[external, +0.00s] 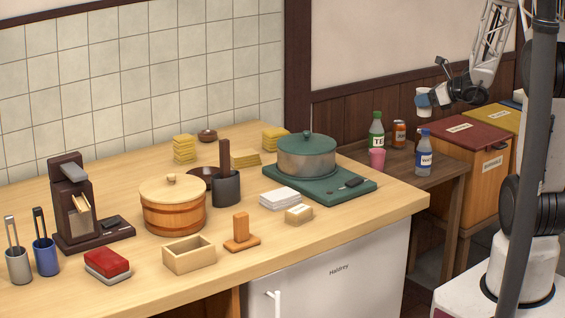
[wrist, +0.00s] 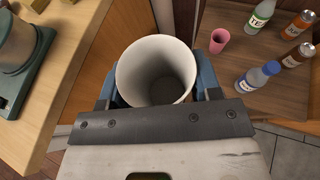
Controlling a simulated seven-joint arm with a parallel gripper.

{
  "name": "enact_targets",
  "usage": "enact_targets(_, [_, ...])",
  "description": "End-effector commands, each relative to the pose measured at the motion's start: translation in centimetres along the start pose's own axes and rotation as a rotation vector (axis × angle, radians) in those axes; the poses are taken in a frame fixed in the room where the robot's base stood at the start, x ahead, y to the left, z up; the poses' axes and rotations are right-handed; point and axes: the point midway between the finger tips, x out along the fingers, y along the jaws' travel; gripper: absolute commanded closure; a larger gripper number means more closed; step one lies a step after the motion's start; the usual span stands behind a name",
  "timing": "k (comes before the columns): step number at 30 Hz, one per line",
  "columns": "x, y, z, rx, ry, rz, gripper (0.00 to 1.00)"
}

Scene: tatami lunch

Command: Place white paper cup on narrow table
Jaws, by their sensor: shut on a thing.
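The white paper cup (wrist: 155,72) is upright and open end up in the wrist view, held between the blue fingers of my gripper (wrist: 155,88). In the external view the cup (external: 423,101) is in the air at the right, and my gripper (external: 430,97) is shut on it. The narrow table (external: 448,167) is dark wood and stands beside the right end of the long counter. The cup is above the table's height. In the wrist view part of the tabletop (wrist: 215,82) shows to the right of the cup.
The counter holds a green stove with a pot (external: 307,157).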

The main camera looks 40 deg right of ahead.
Motion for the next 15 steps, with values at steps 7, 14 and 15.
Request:
enact_targets(7, [1.8,0.1,-4.3,0.002,0.002,0.002,0.64])
enact_targets(14, [4.0,0.1,-9.6,0.005,0.003,0.003,0.64])
enact_targets(15, [4.4,0.1,-10.5,0.004,0.003,0.003,0.64])
